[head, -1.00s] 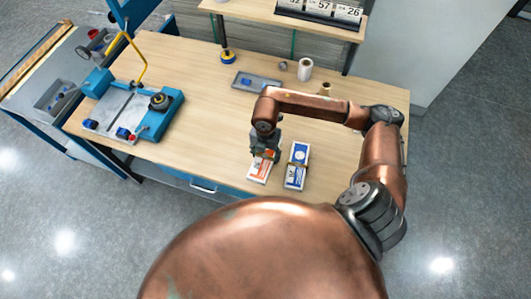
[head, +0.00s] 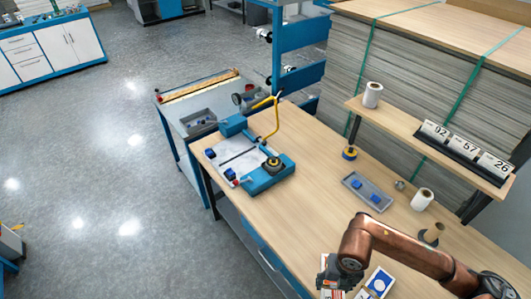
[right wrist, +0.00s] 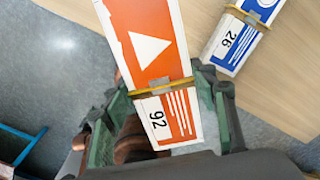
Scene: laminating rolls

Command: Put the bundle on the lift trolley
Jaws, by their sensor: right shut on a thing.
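My right gripper (head: 333,282) is at the bottom of the head view, over the table's near edge. In the right wrist view its green fingers (right wrist: 165,95) are shut on an orange-and-white bundle (right wrist: 150,40) with a yellow band and the number 92. The bundle's end (head: 332,294) shows just below the gripper in the head view. I cannot surely identify the lift trolley. My left gripper is out of view.
The wooden table (head: 300,195) bears a blue cutting device (head: 262,175), a grey tray (head: 367,192) and a white roll (head: 422,199). A shelf (head: 400,125) holds number signs 92, 57 and 26. Open floor (head: 100,150) lies left. A partly cut-off object (head: 10,243) stands at the left edge.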

